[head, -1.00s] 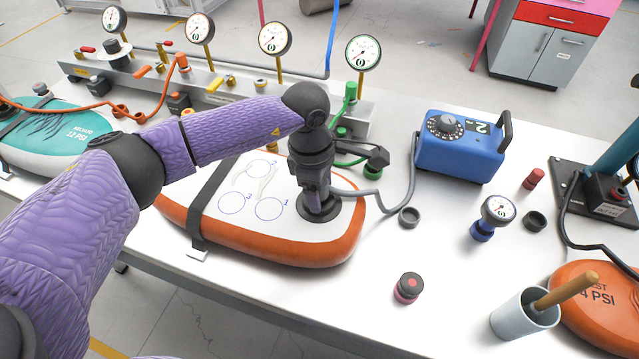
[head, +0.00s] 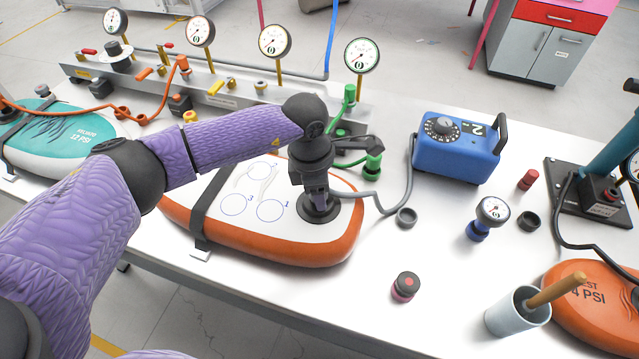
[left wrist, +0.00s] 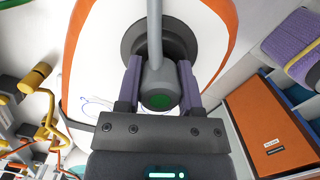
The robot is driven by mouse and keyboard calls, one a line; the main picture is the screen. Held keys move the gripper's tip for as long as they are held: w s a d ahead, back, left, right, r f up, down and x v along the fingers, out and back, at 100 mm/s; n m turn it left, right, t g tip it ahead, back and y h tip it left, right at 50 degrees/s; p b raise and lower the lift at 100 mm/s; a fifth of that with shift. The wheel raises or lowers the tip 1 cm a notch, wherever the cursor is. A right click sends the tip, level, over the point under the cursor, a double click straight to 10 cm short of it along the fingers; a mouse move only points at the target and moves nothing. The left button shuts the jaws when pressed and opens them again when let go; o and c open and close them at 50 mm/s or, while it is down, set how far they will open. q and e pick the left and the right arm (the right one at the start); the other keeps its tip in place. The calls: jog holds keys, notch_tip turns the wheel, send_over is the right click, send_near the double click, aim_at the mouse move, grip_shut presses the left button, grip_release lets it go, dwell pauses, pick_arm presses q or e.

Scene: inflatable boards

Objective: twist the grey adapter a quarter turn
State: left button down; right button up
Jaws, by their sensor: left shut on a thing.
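The grey adapter (left wrist: 158,82) shows in the left wrist view as a round grey piece with a green spot, joined to a grey hose. My left gripper (left wrist: 160,82) has one finger on each side of it and is shut on it. In the head view my left gripper (head: 318,194) points down over the dark valve ring (head: 320,211) of the orange-edged white board (head: 300,246). There the gripper mostly hides the adapter. The grey hose (head: 404,185) runs from the valve to the blue pump (head: 456,152). My right gripper is not in view.
Pressure gauges stand along a rail (head: 225,98) behind the board. A dark strap (head: 213,205) crosses the board. The table front between board and cup is mostly clear.

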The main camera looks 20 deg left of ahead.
pick_arm(q)
jog(key=shift+n, duration=0.3)
jog(key=shift+r+n+p, duration=0.2)
jog(key=shift+n+p, duration=0.4)
jog(key=shift+n, duration=0.3)
jog(key=shift+n+t+p, duration=0.3)
jog(key=shift+n+p, duration=0.2)
jog(key=shift+n, duration=0.7)
jog(key=shift+f+n, duration=0.2)
jog(key=shift+n, duration=0.2)
